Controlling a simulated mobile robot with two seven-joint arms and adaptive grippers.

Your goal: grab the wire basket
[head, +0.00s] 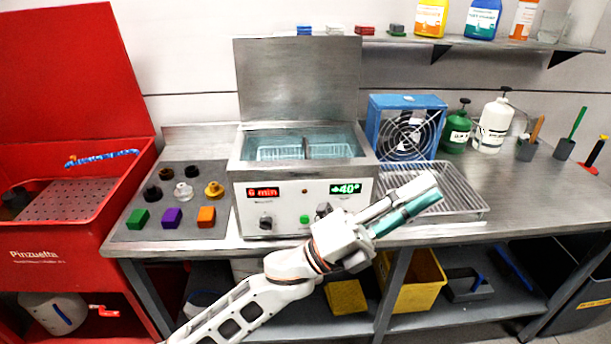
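A steel ultrasonic cleaner (301,205) stands on the bench with its lid raised. Two pale wire mesh shapes sit low in its tank of bluish liquid: one wire basket on the left (281,153) and a similar one on the right (330,150). I cannot tell whether they are separate baskets. My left gripper (422,192) is in front and to the right of the cleaner, apart from the baskets, pointing right over the bench's front. Its white finger and a teal part lie close side by side, so its opening is unclear. My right gripper is not in view.
A wire drying rack (460,190) lies right of the cleaner, partly behind my gripper. A blue fan (407,125) and two bottles stand behind it. Left are knobs and coloured blocks on a grey mat (150,210) and a red parts washer (70,150). The raised lid (297,80) stands behind the tank.

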